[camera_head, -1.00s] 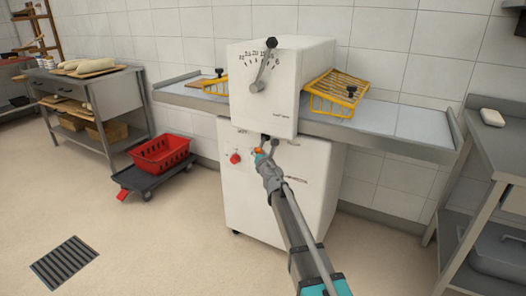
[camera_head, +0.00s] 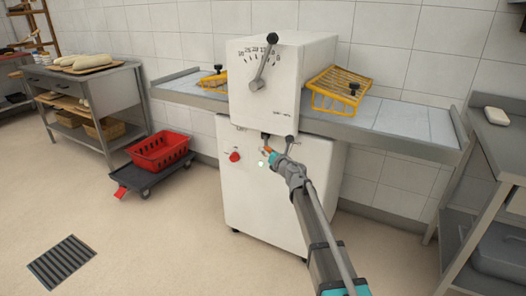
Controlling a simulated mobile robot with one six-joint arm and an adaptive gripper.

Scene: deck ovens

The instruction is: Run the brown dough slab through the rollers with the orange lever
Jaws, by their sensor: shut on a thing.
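The white dough sheeter (camera_head: 262,105) stands against the wall, with a belt table (camera_head: 410,122) on each side. On its front, a small orange lever end (camera_head: 267,150) shows at the tip of my gripper (camera_head: 271,155). My gripper is shut on the orange lever, and its fingers hide part of it. A brown patch (camera_head: 206,79) shows on the left belt behind the yellow guard; I cannot tell whether it is the dough slab. The rollers are hidden inside the housing.
A dial handle with a black knob (camera_head: 272,38), a red button (camera_head: 235,157) and a pale green light (camera_head: 261,164) are on the machine's front. A red crate (camera_head: 160,153) on a dolly stands left. A steel table (camera_head: 500,150) with a pale block stands right.

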